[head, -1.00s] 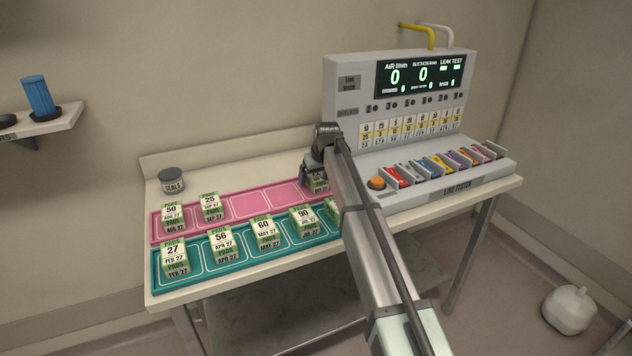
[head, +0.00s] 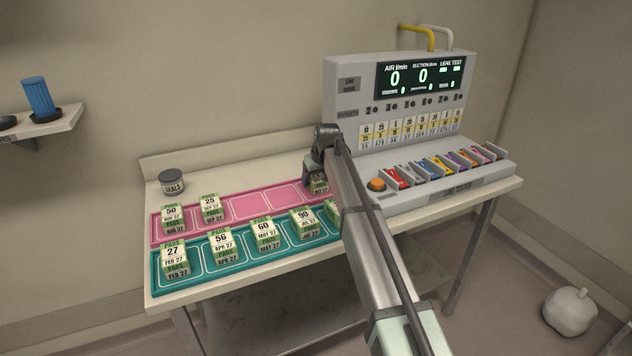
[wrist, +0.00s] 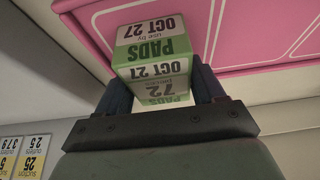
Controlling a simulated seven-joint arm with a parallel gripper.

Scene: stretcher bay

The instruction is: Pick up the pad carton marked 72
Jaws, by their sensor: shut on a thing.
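The pad carton marked 72 (wrist: 158,68) is white and green and reads OCT 27. In the wrist view it sits between the two fingers of my gripper (wrist: 163,92), which is shut on it. In the head view the carton (head: 319,185) shows only in part, below my gripper (head: 318,172) at the right end of the pink tray (head: 262,205). My arm hides part of that area. I cannot tell whether the carton touches the tray.
Cartons 50 (head: 172,217) and 25 (head: 210,207) stand on the pink tray's left. The teal tray (head: 200,272) in front holds several cartons, one partly behind my arm. The line tester (head: 345,110) stands close on the right. A seals tin (head: 171,183) is at the back left.

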